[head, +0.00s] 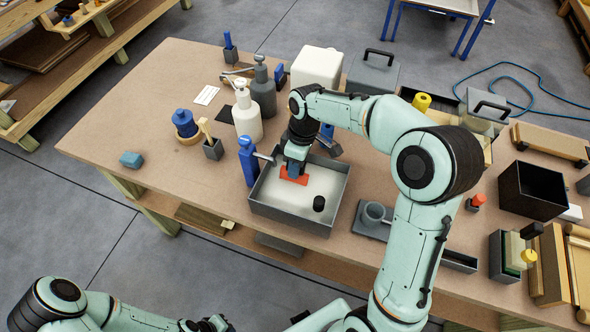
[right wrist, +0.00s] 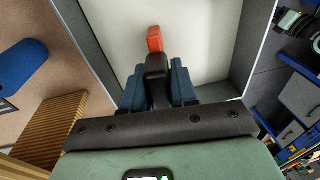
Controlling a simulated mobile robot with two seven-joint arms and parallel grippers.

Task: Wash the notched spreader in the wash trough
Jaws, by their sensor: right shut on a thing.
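The wash trough (head: 290,218) is a grey open box with a pale inside, near the table's front edge. In the right wrist view its grey wall (right wrist: 252,45) borders the pale floor. The notched spreader shows as an orange-red piece (head: 293,176) under my right gripper (head: 295,160), inside the trough's outline. In the right wrist view its orange end (right wrist: 155,40) and dark handle stick out from between the blue fingers (right wrist: 155,88), which are shut on it. I cannot tell whether it touches the trough floor.
A small black cylinder (head: 319,204) is in the trough. A blue bottle (head: 248,162) stands close on the trough's left. White (head: 247,118) and grey (head: 263,92) pump bottles stand behind. A grey fixture (head: 373,215) lies to the right. The table's left front is mostly clear.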

